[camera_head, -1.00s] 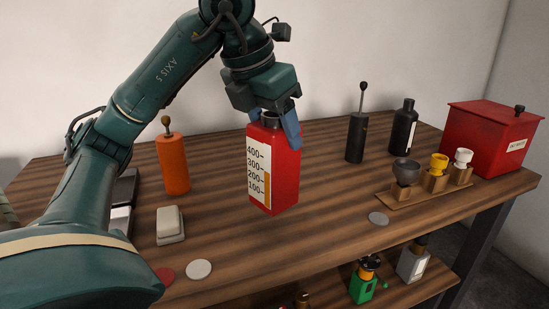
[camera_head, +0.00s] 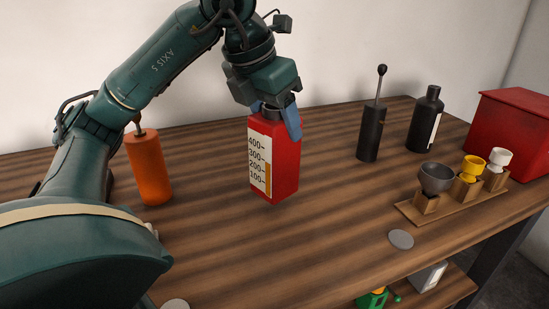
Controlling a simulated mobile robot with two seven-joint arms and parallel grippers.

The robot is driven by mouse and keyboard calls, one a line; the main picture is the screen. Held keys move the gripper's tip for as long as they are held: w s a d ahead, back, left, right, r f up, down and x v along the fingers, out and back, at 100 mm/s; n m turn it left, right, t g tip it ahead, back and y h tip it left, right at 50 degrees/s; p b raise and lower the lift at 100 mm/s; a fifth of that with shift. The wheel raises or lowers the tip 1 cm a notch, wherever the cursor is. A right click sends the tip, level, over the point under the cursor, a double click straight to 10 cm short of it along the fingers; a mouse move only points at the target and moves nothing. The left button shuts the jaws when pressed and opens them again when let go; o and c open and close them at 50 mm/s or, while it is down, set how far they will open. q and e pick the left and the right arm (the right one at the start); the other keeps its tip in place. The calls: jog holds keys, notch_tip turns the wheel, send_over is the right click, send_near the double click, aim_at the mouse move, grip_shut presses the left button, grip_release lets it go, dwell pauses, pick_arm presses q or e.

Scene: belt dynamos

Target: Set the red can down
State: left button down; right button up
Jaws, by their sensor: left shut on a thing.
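The red can (camera_head: 285,163) is upright near the middle of the view, with a white scale label marked 100 to 400 on its front. My left gripper (camera_head: 275,115) comes down from above, its blue fingers shut on the dark neck at the top of the can. The can's base appears over the wooden table (camera_head: 330,235); I cannot tell whether it touches the wood. My right gripper is not in view.
An orange cylinder (camera_head: 149,170) stands left of the can, partly behind my arm. A black cylinder with a rod (camera_head: 370,134), a black bottle (camera_head: 424,120), a red box (camera_head: 512,130) and a wooden cup rack (camera_head: 450,206) stand right. A grey disc (camera_head: 401,239) lies in front.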

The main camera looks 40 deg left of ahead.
aim_at(275, 150)
pick_arm(q)
jog(key=shift+f+b, duration=0.6)
jog(key=shift+f, duration=2.25)
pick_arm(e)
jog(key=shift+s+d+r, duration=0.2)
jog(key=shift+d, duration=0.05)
pick_arm(q)
jog(key=shift+f, duration=0.1)
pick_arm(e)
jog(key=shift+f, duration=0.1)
pick_arm(q)
jog(key=c, duration=0.8)
grip_release()
jog(key=shift+f, duration=0.1)
jog(key=shift+c, duration=0.2)
jog(key=o, duration=0.4)
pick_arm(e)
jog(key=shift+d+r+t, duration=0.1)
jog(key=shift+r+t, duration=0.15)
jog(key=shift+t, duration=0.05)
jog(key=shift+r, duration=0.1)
